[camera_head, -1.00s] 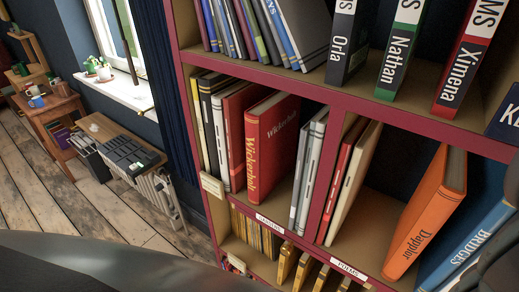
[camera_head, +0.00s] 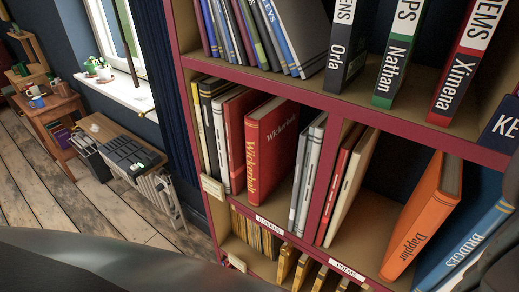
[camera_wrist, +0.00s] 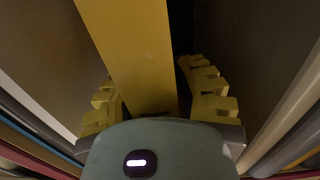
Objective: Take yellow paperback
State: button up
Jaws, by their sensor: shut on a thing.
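The yellow paperback (camera_wrist: 132,45) stands out as a plain yellow slab in the wrist view, running from the top edge down between the fingers. My gripper (camera_wrist: 150,88) is shut on it, with one ridged yellow finger on each side. The end of the book beyond the top of the frame is hidden, and no title shows. My gripper is not visible in the head view, so I cannot tell there which compartment it is at.
In the head view, a red book (camera_head: 267,150) and pale books (camera_head: 308,170) stand in the left compartment. An orange book (camera_head: 422,220) leans in the right one. A red upright divider (camera_head: 328,180) separates them. Several dark-spined books stand above.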

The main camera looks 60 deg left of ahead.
grip_shut()
jog(key=shift+s+d+b, duration=0.1)
jog(key=shift+b, duration=0.2)
dwell(0.3)
